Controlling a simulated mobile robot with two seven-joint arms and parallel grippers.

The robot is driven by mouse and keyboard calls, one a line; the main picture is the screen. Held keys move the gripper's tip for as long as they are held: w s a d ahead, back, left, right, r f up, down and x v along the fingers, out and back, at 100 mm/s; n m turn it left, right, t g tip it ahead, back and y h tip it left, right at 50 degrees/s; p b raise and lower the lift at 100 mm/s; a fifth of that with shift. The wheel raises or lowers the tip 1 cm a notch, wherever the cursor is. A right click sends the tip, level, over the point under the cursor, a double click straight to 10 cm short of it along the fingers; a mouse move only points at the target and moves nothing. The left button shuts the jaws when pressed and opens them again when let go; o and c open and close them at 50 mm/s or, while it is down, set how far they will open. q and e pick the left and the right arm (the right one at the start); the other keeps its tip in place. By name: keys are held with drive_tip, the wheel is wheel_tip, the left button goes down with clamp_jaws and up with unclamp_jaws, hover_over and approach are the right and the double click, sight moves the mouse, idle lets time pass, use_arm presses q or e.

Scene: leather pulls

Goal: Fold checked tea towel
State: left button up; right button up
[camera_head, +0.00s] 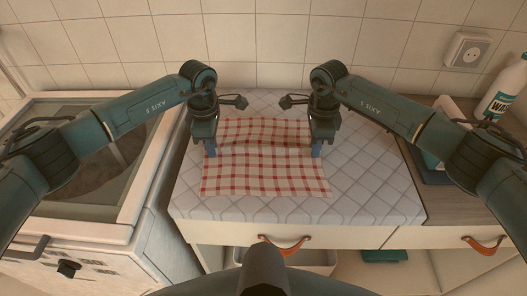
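The red and cream checked tea towel (265,172) lies on the quilted pad in the middle of the counter. A raised crease runs across it from side to side, between my two grippers. My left gripper (210,150) points down at the towel's left edge. My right gripper (317,150) points down at its right edge, level with the left one. Both blue fingertips are at or very near the cloth. The fingers are small and seen from above, so whether they pinch the cloth is unclear.
The pale quilted pad (372,190) has bare room right of and in front of the towel. A stove (75,222) stands at the left. At the right are a white bottle (503,92) and a dark tray (432,172). A tiled wall is behind. Drawers with leather pulls (284,246) are below.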

use_arm(q)
clamp_jaws()
use_arm(e)
clamp_jaws()
